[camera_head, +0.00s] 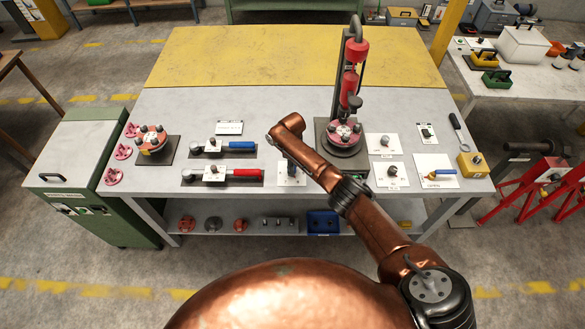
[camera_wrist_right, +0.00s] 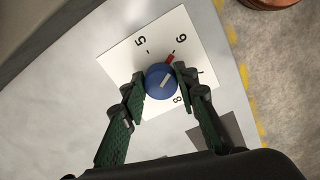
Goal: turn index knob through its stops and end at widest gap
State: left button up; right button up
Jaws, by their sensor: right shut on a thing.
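The index knob (camera_wrist_right: 155,88) is a round blue knob with a pale bar across its top. It sits on a white dial plate (camera_wrist_right: 118,58) with dark numerals and tick marks. A red mark (camera_wrist_right: 170,58) lies at the knob's edge by the numeral that reads 6 or 9. My right gripper (camera_wrist_right: 162,77) has a green-padded finger on each side of the knob and is shut on it. My left gripper is not in view.
A tall stand with red parts (camera_head: 349,85) rises right of my right wrist. Blue-handled (camera_head: 243,144) and red-handled (camera_head: 248,172) tools lie to the left. The yellow rear area (camera_head: 250,55) is clear.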

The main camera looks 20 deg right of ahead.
jog(key=n+b, duration=0.1)
jog(key=n, duration=0.5)
jog(key=shift+w, duration=0.15)
jog(key=n+b, duration=0.1)
jog(key=n, duration=0.4)
jog(key=shift+w+n, duration=0.1)
jog(key=shift+n, duration=0.3)
jog(key=shift+c, duration=0.2)
jog(key=shift+o, duration=0.2)
jog(key=o, duration=1.1)
jog(key=shift+r, duration=0.25)
notch_tip(320, 180, up, 12)
jog(key=shift+f, duration=0.25)
